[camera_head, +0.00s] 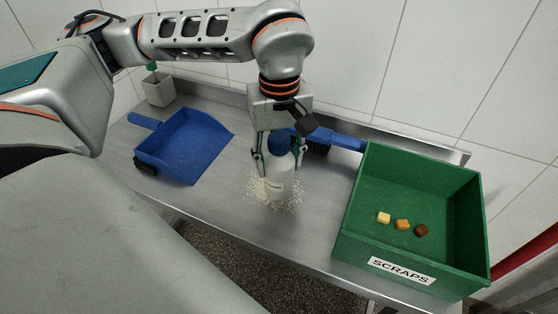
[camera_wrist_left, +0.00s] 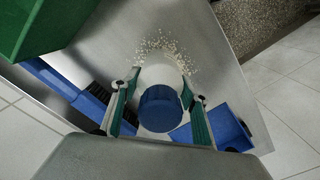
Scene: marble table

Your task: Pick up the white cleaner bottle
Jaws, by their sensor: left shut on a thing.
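The white cleaner bottle (camera_head: 279,179) stands upright on the metal table, with crumbs scattered around its base. In the left wrist view its blue cap (camera_wrist_left: 160,108) faces the camera, and part of the white body (camera_wrist_left: 163,73) shows beyond it. My left gripper (camera_head: 277,163) comes down from above with one finger on each side of the bottle, shut on it. In the left wrist view the fingers (camera_wrist_left: 158,103) flank the bottle. My right gripper is not in view.
A blue dustpan (camera_head: 187,145) lies to the left and a blue brush (camera_head: 335,139) lies behind the bottle. A green SCRAPS box (camera_head: 361,209) with several small cubes stands at the right. A small pale pot (camera_head: 158,90) is at the back left. Tiled walls rise behind.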

